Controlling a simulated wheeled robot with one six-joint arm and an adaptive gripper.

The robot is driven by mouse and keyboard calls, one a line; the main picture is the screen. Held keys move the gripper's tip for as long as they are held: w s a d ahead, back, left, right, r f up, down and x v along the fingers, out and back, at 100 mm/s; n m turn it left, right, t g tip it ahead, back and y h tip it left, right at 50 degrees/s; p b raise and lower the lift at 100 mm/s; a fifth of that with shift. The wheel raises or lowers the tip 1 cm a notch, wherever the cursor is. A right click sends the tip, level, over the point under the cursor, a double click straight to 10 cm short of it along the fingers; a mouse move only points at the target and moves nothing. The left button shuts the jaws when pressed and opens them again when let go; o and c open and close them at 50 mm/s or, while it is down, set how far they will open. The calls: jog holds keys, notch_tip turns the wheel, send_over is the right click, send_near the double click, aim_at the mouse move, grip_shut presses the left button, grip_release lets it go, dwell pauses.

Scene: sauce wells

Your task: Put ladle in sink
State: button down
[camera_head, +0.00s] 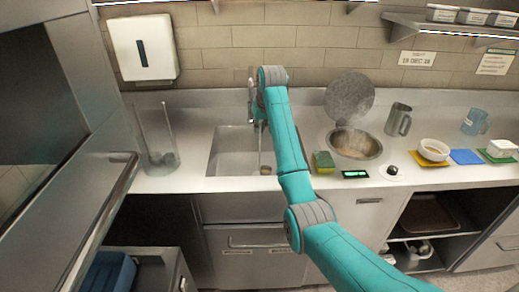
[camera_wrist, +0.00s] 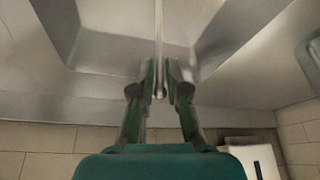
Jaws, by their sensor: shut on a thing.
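My gripper (camera_head: 260,120) is over the back of the steel sink (camera_head: 217,152), near the wall. It is shut on the thin metal handle of the ladle (camera_head: 260,146). The ladle hangs down roughly upright over the sink area, its small bowl end low at the sink's front edge in the head view. I cannot tell whether it touches the sink. In the wrist view the gripper's two fingers (camera_wrist: 160,88) pinch the handle (camera_wrist: 158,35), which runs away from them across the sink (camera_wrist: 100,22).
A clear container (camera_head: 158,145) stands left of the sink. A green and yellow sponge (camera_head: 323,162), a black display (camera_head: 355,174) and a steaming round well (camera_head: 356,146) with its raised lid (camera_head: 349,97) are to the right. A metal jug (camera_head: 398,120) stands beyond.

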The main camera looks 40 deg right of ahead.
jog(key=shift+f, duration=3.2)
jog(key=c, duration=1.2)
grip_release()
